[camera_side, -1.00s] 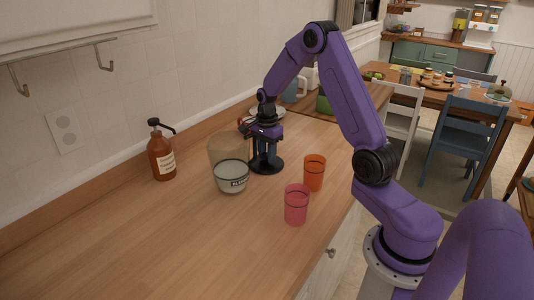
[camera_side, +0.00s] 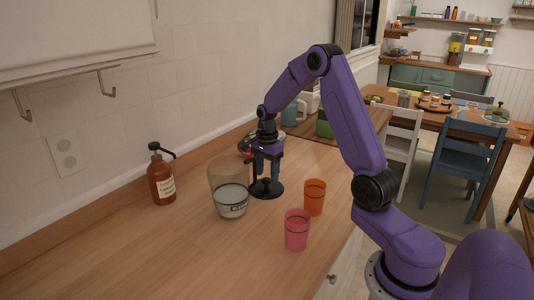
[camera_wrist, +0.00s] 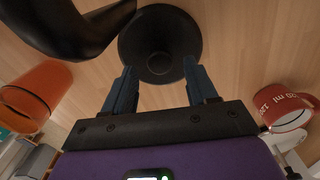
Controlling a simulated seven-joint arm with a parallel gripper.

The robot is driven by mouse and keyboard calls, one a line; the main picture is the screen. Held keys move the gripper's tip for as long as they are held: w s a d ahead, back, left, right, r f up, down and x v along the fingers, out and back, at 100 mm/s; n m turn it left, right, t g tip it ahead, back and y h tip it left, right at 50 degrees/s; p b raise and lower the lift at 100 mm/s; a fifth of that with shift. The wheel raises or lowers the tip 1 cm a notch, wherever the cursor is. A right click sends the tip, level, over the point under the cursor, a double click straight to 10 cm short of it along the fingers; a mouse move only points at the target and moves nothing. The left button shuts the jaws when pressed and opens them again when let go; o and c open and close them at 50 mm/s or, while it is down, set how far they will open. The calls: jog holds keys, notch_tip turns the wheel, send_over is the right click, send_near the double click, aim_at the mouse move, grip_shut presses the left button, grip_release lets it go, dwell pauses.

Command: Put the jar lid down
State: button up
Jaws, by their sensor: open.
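The jar lid (camera_side: 266,190) is a black disc with a knob. It lies flat on the wooden counter, right of the clear jar (camera_side: 229,187), which has pale contents and a label. The lid also shows at the top middle of the wrist view (camera_wrist: 160,30). My gripper (camera_side: 267,174) is above the lid, pointing down. In the wrist view my gripper (camera_wrist: 160,80) has its two blue fingers wide apart, with nothing held between them and the knob just beyond.
An orange cup (camera_side: 315,198) and a pink cup (camera_side: 297,231) stand right of the lid. A brown pump bottle (camera_side: 161,180) is at left. A red mug (camera_wrist: 285,108) shows in the wrist view. A dark curved shape (camera_wrist: 65,28) is unclear. The front left counter is clear.

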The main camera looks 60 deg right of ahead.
aim_at(267, 179)
notch_tip(267, 179, up, 10)
jog(key=shift+f, duration=0.25)
dwell(0.3)
